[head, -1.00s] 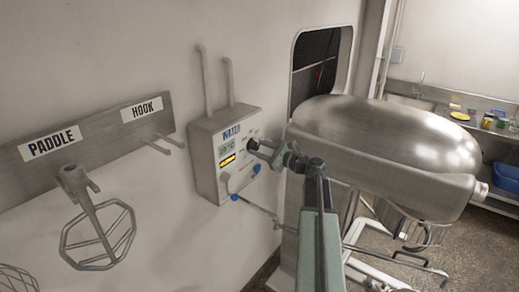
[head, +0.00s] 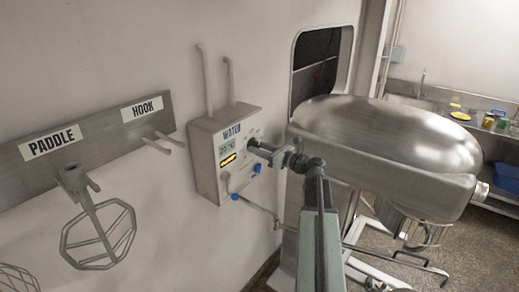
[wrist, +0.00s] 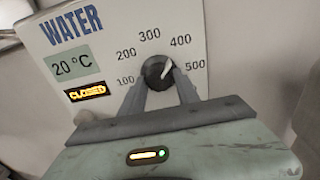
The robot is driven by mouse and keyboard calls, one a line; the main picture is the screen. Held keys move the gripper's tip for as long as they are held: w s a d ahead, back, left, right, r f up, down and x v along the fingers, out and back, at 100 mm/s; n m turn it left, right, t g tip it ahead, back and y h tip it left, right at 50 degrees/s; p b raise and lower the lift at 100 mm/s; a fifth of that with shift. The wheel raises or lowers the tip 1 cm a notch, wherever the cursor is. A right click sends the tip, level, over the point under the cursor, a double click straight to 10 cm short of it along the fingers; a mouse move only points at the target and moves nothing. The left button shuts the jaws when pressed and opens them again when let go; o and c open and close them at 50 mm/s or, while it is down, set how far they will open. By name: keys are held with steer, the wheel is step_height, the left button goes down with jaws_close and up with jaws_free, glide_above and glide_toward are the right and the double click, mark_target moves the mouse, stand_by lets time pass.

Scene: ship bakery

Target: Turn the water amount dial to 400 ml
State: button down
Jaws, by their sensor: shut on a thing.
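The water amount dial (wrist: 156,71) is a round black knob with a white pointer on the water panel (wrist: 105,42). Printed marks run from 100 to 500 around it. In the wrist view the pointer slants up and right, toward the 400 mark (wrist: 180,41). My gripper (wrist: 160,88) is shut on the dial, one finger on each side of its lower part. In the head view my gripper (head: 259,148) reaches the panel's front from the right and hides most of the dial.
The panel shows 20 °C and a lit "CLOSED" sign (wrist: 86,92). A paddle (head: 98,235) hangs at left.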

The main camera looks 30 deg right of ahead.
steer(key=c, duration=0.9)
jaws_free()
steer(key=v, duration=0.7)
steer(key=shift+s+d, duration=0.2)
steer(key=shift+s, duration=0.15)
